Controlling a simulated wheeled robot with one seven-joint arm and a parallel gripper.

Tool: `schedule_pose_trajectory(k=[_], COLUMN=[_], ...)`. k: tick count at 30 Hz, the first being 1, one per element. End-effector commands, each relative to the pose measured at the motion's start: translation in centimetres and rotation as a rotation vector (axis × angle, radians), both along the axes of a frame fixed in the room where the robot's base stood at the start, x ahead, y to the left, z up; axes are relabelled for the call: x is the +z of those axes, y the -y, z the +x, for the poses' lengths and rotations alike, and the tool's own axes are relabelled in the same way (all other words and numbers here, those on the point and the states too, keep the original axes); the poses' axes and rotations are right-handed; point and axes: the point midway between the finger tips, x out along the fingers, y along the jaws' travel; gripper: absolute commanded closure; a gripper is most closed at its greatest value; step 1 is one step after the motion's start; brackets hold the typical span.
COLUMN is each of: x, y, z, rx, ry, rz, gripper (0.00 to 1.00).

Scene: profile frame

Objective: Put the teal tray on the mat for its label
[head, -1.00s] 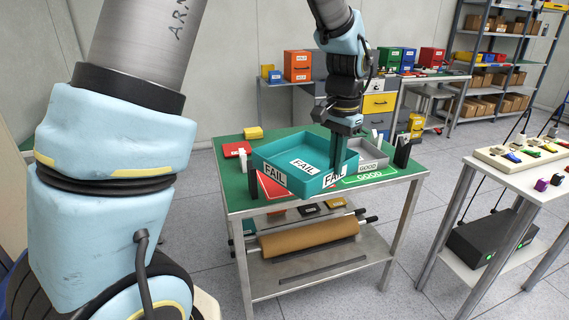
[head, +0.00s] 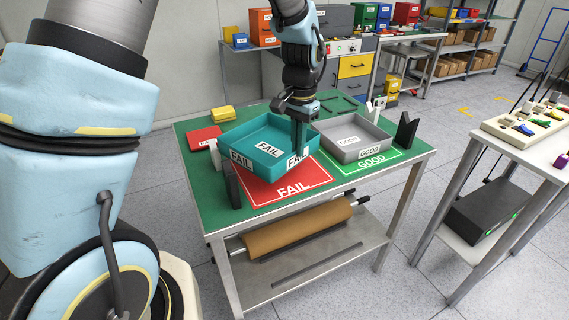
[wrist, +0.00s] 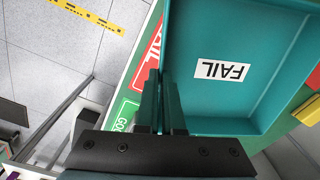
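The teal tray (head: 241,128) has FAIL labels on its floor and outer walls. It is turned at an angle and covers the rear part of the red FAIL mat (head: 315,180); the mat's front part shows. The head view does not clearly show whether the tray touches the table. My gripper (head: 299,137) is at the tray's right wall, its fingers closed around that wall. In the wrist view the fingers (wrist: 162,108) straddle the wall, and the tray's floor (wrist: 220,25) is empty. The green GOOD mat (head: 395,158) is to the right.
A grey GOOD tray (head: 378,133) stands at the rear of the GOOD mat. Black upright plates (head: 405,132) and (head: 231,185) stand near the mats. A red box (head: 204,138) and yellow box (head: 222,113) are at left.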

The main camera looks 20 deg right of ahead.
Motion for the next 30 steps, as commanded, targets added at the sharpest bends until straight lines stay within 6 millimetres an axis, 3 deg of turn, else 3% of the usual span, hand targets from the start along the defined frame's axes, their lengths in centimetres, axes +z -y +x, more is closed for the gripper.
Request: schedule_pose_trajectory(k=[3,16,29,30], x=[-1.9,-6.9,-7.9,-7.9], y=[0.0,0.0,0.0,0.0], z=[-0.1,-0.1,0.0,0.0], rx=[-0.001,0.0,0.0,0.0], ry=[-0.003,-0.002,0.0,0.0], rz=[0.003,0.002,-0.001,0.0], gripper=[1.0,1.0,1.0,0.94])
